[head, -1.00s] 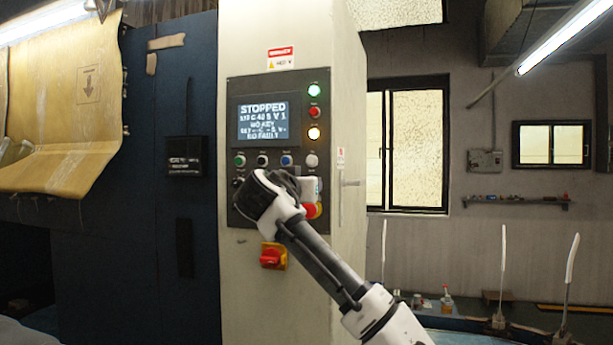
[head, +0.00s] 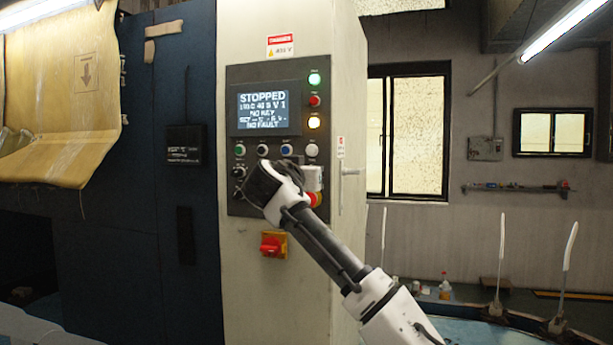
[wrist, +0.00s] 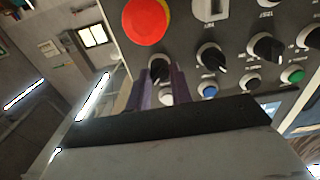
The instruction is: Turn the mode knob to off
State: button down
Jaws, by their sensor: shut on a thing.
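The control panel (head: 236,150) is on the cream cabinet, with a screen (head: 262,113) reading STOPPED. In the wrist view the panel appears turned over, with a row of black rotary knobs. My gripper (wrist: 158,80) is shut on the black knob (wrist: 158,65) at the left end of that row in the wrist view, beside the red mushroom button. Its label cannot be read, so I cannot tell from lettering which knob it is. In the head view my gripper (head: 270,185) covers the lower middle of the panel and hides this knob.
The red mushroom button (wrist: 147,20) is close to my fingers. Other knobs (wrist: 210,56) (wrist: 265,46) and a blue button (wrist: 207,89) are close by. A red-and-yellow switch (head: 272,245) is below the panel.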

jog(key=shift+f, duration=0.1)
jog(key=shift+n+p, duration=0.35)
jog(key=shift+n, duration=4.05)
jog(key=shift+a, duration=0.1)
jog(key=c, duration=1.3)
grip_release()
jog(key=shift+o, duration=0.2)
